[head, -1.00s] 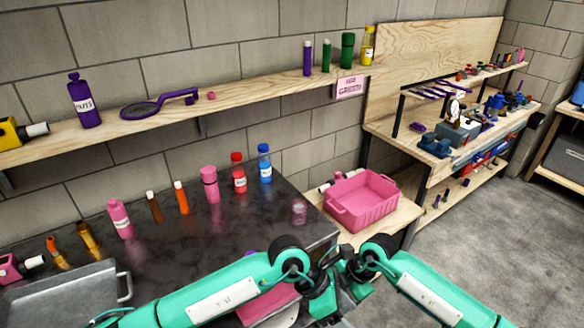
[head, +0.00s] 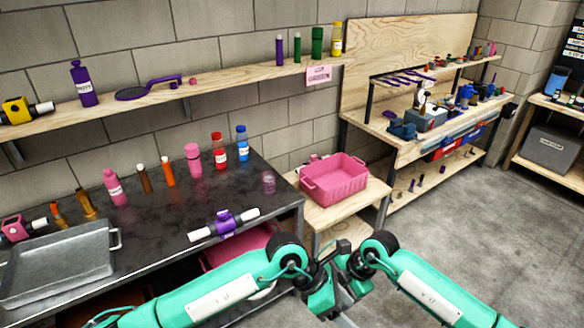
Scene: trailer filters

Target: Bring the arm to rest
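My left arm (head: 215,297) comes in from the lower left and my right arm (head: 430,287) from the lower right; both are green. They meet at the bottom centre in front of the dark table. My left gripper (head: 318,290) and my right gripper (head: 345,262) are close together there, dark and overlapping. Their fingertips do not show clearly, so I cannot tell whether either is open or shut. I see nothing clearly held in them.
The dark table (head: 175,215) bears a metal tray (head: 60,262), several bottles and a purple and white item (head: 224,224). A pink crate (head: 335,182) sits on a low wooden stand. A workbench (head: 400,150) stands behind. The floor (head: 480,240) at right is clear.

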